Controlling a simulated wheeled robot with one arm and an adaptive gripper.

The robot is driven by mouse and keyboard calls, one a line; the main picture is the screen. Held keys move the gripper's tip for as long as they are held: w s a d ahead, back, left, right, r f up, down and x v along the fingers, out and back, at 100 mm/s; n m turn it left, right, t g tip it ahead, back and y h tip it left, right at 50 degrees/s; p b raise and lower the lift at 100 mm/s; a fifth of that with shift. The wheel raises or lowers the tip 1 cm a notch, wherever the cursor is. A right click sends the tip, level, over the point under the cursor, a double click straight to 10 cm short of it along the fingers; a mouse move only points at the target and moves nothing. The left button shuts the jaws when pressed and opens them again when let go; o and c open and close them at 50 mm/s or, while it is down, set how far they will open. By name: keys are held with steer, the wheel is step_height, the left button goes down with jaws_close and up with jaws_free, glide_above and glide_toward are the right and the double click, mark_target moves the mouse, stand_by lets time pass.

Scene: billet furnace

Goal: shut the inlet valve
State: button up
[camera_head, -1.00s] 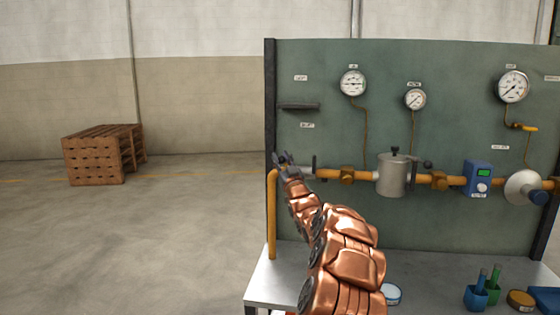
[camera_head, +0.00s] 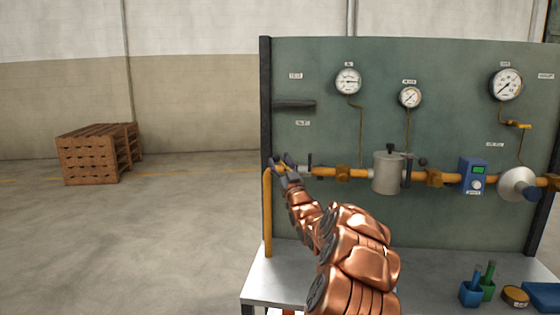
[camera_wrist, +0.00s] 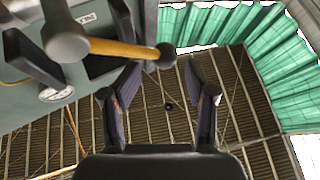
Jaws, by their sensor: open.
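The inlet valve's label is too small to read; I take it to be the fitting at the pipe's left end, where a dark upright lever (camera_head: 309,161) shows just right of my gripper (camera_head: 283,163). My gripper is open, in front of the left end of the orange pipe. It hides part of the pipe there. In the wrist view, an orange bar (camera_wrist: 120,49) with a grey hub and a dark end knob lies above and left of the open fingers (camera_wrist: 160,95). The bar's end is near the fingers but not between them. I cannot tell whether this bar is the valve handle.
The green panel (camera_head: 440,120) carries gauges, a grey canister (camera_head: 387,172) and a blue meter (camera_head: 472,176) on the pipe. A dark bar (camera_head: 294,105) juts out above my gripper. Blue and green cups stand on the bench (camera_head: 262,284). A wooden crate (camera_head: 92,155) is far left; the floor is clear.

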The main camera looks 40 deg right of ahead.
steer(key=shift+v, duration=2.15)
steer(key=shift+a, duration=0.2)
